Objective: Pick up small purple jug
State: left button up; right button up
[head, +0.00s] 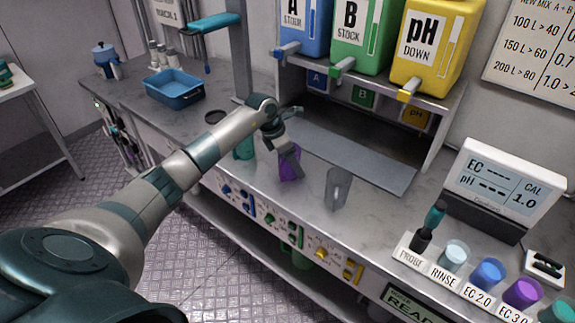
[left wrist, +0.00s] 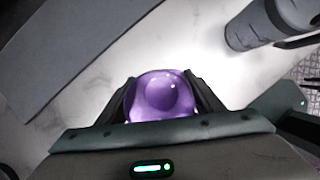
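The small purple jug (head: 289,172) stands on the grey counter, between a green jug and a grey see-through jug. The jug's lower part is hidden in the wrist view.
A green jug (head: 243,150) is close behind my left wrist, and a grey see-through jug (head: 338,188) stands to the right. A blue bin (head: 174,90) is at the far left.

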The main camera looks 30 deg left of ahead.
pick_arm(q)
jog(key=c, duration=0.7)
jog(key=shift+o, duration=0.2)
jog(key=shift+r, duration=0.15)
pick_arm(e)
jog(key=shift+d+f, duration=0.1)
